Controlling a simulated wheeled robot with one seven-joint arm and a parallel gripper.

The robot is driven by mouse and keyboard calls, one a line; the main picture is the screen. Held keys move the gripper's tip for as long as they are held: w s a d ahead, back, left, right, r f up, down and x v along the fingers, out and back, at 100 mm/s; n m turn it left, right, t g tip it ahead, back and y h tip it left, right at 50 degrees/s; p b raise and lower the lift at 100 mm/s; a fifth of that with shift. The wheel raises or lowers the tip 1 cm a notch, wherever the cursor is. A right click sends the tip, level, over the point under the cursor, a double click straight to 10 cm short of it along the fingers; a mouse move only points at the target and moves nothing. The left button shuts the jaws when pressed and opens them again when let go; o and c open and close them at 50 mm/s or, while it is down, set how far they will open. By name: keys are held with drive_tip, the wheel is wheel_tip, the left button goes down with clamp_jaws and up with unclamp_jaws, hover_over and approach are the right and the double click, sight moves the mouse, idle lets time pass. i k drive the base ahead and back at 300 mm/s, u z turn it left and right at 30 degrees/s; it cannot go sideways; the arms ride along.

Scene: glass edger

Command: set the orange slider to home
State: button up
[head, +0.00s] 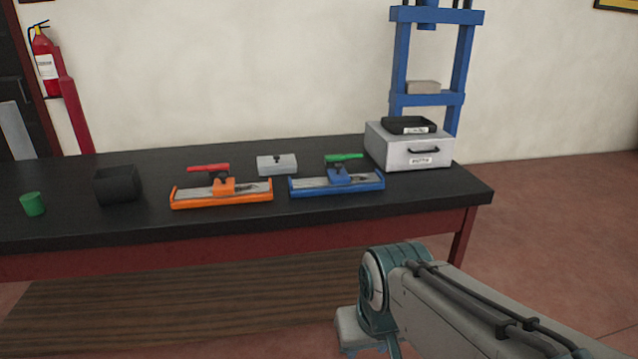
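The orange slider unit (222,204) lies on the black table top, left of the table's middle. It has a pale grey bed with raised orange ends. Any home mark is too small to make out. My arm comes in from the lower right and bends down in front of the table, well apart from the slider. My gripper is not in view.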

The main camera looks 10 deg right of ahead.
sight(222, 185)
drive_tip(key=u, duration=0.4)
drive_tip(key=i, duration=1.55)
drive_tip(key=z, duration=0.35)
